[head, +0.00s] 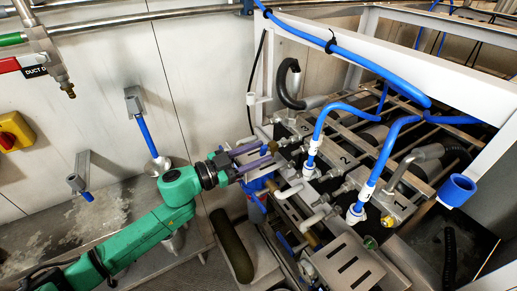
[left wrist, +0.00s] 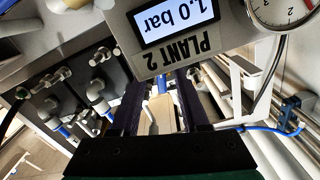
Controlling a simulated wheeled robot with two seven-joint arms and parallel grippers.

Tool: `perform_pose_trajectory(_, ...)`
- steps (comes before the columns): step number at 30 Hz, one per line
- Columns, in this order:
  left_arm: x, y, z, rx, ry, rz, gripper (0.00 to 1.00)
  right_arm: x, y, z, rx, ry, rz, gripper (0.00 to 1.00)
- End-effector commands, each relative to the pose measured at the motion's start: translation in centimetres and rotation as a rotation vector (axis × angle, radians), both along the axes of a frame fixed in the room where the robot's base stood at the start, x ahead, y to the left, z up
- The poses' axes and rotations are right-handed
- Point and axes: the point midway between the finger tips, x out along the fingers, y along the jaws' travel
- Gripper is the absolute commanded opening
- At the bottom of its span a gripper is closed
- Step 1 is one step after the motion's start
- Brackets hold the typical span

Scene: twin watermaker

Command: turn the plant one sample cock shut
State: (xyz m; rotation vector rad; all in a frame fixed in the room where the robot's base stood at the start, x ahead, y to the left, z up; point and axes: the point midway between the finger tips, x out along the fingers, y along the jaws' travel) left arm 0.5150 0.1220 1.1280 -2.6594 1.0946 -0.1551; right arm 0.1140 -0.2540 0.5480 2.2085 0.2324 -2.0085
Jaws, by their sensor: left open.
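My left gripper (head: 267,155) is at the end of the green arm in the head view, its two purple fingers apart at the front left of the pipework. A small blue piece (head: 263,150) shows between the fingertips; I cannot tell whether it is the plant one sample cock's handle or whether a finger touches it. In the left wrist view the gripper (left wrist: 160,95) is open, with a pale block and a small white bent piece (left wrist: 151,122) showing between the dark fingers. The cock itself is not clearly made out. My right gripper is not in view.
A panel labelled PLANT 2 (left wrist: 165,42), reading 1.0 bar, and a round gauge (left wrist: 285,12) are close beyond the fingers. Blue hoses (head: 330,112) and a white frame (head: 375,65) crowd the right. A steel counter (head: 110,210) lies left, beneath my arm.

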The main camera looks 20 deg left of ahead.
Motion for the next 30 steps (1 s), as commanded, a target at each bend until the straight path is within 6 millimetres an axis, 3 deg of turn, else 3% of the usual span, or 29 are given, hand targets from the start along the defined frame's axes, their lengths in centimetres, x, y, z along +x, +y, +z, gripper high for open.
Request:
perform_pose_trajectory(8, 0.26, -0.32, -0.08, 0.002, 0.0, -0.001, 0.45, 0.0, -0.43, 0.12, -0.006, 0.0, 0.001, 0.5)
perform_pose_trajectory(12, 0.25, -0.3, -0.08, 0.002, 0.0, -0.001, 0.0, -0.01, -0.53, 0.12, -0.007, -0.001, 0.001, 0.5)
perform_pose_trajectory(30, 0.25, -0.28, -0.1, 0.083, -0.083, -0.002, 0.0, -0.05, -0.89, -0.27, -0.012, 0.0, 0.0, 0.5)
